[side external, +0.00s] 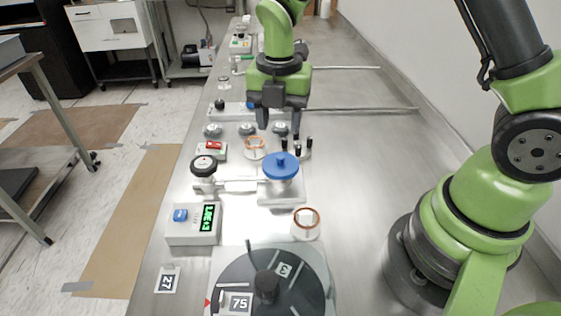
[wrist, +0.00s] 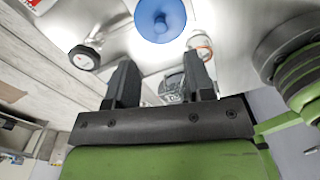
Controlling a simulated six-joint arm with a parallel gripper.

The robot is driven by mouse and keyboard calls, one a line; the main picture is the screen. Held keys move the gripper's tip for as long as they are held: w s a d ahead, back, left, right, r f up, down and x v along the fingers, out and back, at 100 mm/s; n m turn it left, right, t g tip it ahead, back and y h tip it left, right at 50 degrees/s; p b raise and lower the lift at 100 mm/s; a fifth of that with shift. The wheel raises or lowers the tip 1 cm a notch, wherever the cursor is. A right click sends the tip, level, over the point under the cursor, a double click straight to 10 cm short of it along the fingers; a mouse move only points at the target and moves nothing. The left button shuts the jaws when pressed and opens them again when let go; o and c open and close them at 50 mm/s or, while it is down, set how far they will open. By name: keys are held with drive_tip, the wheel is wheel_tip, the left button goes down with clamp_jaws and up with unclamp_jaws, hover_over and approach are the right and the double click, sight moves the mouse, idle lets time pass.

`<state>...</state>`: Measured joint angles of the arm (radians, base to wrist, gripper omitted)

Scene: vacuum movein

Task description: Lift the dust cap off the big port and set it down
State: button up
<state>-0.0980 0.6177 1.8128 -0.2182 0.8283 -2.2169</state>
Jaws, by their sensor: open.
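The blue dust cap (side external: 281,166) has a small knob on top and sits on the big port (side external: 281,190), a metal cylinder on a flat plate in the middle of the bench. In the wrist view the blue cap (wrist: 160,18) is at the top centre, beyond the fingertips. My gripper (side external: 280,128) is open and empty, with its fingers pointing down. It is apart from the cap, farther back along the bench in the side view. My gripper's two dark fingers also show in the wrist view (wrist: 160,75).
A black-knobbed gauge or valve (side external: 204,168) stands left of the port. Small dark posts (side external: 297,147) stand behind the port. Bare bench (side external: 360,180) lies right.

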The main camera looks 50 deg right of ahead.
sight(280, 156)
wheel_tip(280, 156, down, 8)
drive_tip(key=shift+d, duration=0.1)
idle(0.4)
drive_tip(key=shift+c, duration=0.4)
clamp_jaws()
